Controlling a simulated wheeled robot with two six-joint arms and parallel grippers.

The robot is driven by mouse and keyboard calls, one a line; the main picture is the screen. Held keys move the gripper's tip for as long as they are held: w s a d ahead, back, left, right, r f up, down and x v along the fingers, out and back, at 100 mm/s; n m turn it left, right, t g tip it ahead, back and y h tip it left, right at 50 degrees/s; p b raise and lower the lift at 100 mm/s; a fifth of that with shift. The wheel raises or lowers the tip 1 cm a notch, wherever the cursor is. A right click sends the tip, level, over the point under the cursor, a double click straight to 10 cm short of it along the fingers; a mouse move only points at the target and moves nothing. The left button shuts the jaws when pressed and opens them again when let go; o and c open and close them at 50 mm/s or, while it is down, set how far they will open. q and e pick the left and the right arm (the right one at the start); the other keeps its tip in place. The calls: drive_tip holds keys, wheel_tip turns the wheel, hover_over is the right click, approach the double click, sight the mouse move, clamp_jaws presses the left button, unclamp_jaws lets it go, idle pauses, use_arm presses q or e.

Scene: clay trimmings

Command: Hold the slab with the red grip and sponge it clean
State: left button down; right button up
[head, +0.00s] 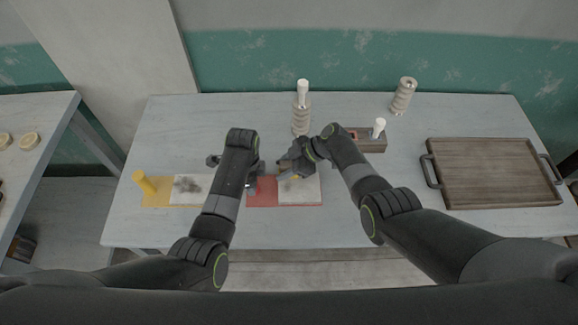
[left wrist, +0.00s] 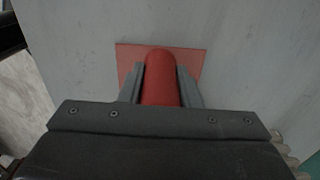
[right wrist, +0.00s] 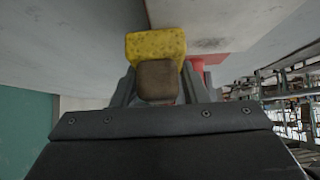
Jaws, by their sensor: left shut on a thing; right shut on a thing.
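The red grip (left wrist: 160,82) stands on a red board (left wrist: 128,58). My left gripper (left wrist: 160,85) is shut on the red grip. In the head view my left gripper (head: 251,182) is at the left end of the red board (head: 262,193). A pale slab (head: 308,192) lies on that board's right part, partly hidden by my right arm. My right gripper (right wrist: 157,92) is shut on the brown handle (right wrist: 157,78) of a yellow sponge (right wrist: 155,45). The sponge shows over the slab in the head view (head: 295,177); I cannot tell if it touches.
A yellow board (head: 154,197) with a yellow grip (head: 143,181) and a dark-smudged slab (head: 190,189) lies at the left. Ribbed stands (head: 300,120) (head: 403,97) and a brown box (head: 371,145) are at the back. A wooden tray (head: 490,172) fills the right.

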sight(285, 186)
drive_tip(key=shift+s+f, duration=0.2)
drive_tip(key=shift+s, duration=2)
drive_tip(key=shift+s+r, duration=0.15)
drive_tip(key=shift+s, duration=1.3)
drive_tip(key=shift+s+r, duration=0.1)
drive_tip(key=shift+s, duration=1.3)
wheel_tip(285, 186, up, 6)
drive_tip(key=shift+w+r, duration=0.1)
drive_tip(key=shift+r, duration=1.5)
use_arm(q)
drive_tip(key=c, duration=1)
unclamp_jaws()
use_arm(e)
drive_tip(key=shift+a, duration=0.1)
